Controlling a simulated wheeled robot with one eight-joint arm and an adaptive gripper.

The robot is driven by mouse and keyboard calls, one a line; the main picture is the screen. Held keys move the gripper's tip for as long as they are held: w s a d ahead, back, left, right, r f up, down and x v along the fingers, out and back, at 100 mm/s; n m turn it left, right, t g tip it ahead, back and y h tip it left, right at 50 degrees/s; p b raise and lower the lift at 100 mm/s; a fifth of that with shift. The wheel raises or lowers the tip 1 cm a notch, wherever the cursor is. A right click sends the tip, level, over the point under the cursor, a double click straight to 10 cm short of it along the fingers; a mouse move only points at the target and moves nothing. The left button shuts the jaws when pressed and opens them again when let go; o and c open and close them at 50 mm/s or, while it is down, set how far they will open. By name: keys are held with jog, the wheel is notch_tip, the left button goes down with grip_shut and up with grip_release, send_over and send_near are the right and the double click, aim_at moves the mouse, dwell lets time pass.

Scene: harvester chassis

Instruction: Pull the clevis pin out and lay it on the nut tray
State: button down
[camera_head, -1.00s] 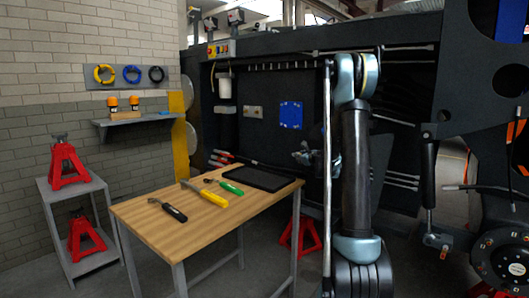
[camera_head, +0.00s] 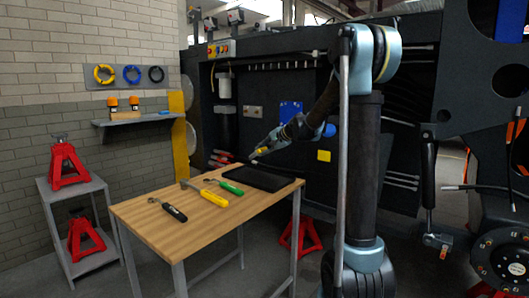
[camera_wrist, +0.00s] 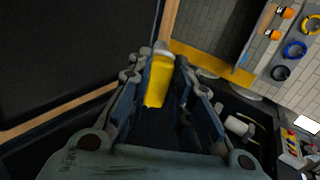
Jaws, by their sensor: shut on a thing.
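My gripper (camera_head: 268,148) is shut on the clevis pin (camera_head: 262,151), a small yellow piece with a grey end. In the wrist view the yellow body of the pin (camera_wrist: 157,85) sits between the two fingers (camera_wrist: 165,80). The flat black nut tray (camera_head: 262,178) lies at the far right of the wooden table. My gripper and the pin are above the tray, apart from it in the head view. The tray (camera_wrist: 65,55) fills the left of the wrist view. The part of the pin deeper in the fingers is hidden.
A black-handled tool (camera_head: 174,212), a yellow-handled tool (camera_head: 214,198) and a green-handled tool (camera_head: 230,187) lie on the wooden table (camera_head: 150,240) left of the tray. The dark chassis (camera_head: 260,90) stands behind the table. Red jack stands (camera_head: 68,165) are at the left.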

jog(key=shift+f, duration=4.45)
jog(key=c, duration=1.4)
grip_release()
jog(key=shift+o, duration=0.2)
jog(key=shift+s+d, duration=0.1)
jog(key=v, duration=1.1)
jog(key=shift+s+d+r, duration=0.2)
jog(key=shift+d+r, duration=0.05)
